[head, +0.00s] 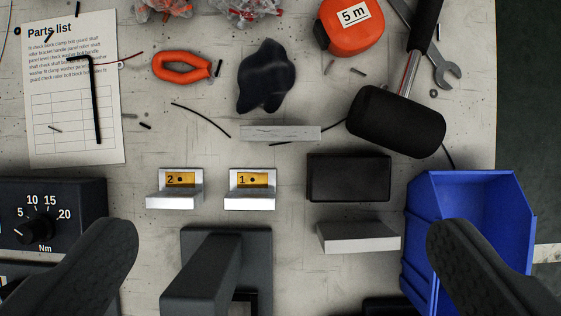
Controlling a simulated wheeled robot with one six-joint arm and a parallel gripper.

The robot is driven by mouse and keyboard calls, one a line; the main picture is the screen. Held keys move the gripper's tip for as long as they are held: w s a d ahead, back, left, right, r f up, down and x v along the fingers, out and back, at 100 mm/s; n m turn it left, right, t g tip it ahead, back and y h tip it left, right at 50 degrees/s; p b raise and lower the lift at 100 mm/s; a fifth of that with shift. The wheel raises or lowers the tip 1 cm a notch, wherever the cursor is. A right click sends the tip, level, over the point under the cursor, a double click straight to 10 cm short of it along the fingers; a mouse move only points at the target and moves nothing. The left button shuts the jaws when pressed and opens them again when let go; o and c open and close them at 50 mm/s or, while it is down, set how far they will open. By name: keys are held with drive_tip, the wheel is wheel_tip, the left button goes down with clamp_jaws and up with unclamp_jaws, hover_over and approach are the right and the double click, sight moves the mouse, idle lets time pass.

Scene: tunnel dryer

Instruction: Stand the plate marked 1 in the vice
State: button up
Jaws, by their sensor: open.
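The plate marked 1 (249,200) is a bright silver angled piece with a yellow label, standing on the bench near the middle of the view. A similar plate marked 2 (180,200) stands just left of it, apart from it. My gripper (284,232) is open, with its two dark fingers far apart at the lower left and lower right and nothing between them in its grasp. I cannot tell for certain which thing is the vice. A dark grey body with a raised bar (205,275) is at bottom centre, and a black block (349,177) is to the right.
A blue bin (470,185) and a mallet (396,121) are at right. A pale grey block (358,237) lies below the black block. A dial box (85,195) is at left. A flat grey bar (281,133) and a dark crumpled cloth (266,76) lie above the plates.

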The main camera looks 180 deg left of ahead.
sight(280, 133)
drive_tip(key=w+f+g, duration=0.5)
drive_tip(key=w, duration=0.1)
wheel_tip(280, 133, down, 17)
drive_tip(key=shift+s+a+f, duration=0.1)
drive_tip(key=shift+s, duration=0.05)
idle(0.7)
drive_tip(key=shift+c, duration=0.4)
drive_tip(key=c, duration=1.1)
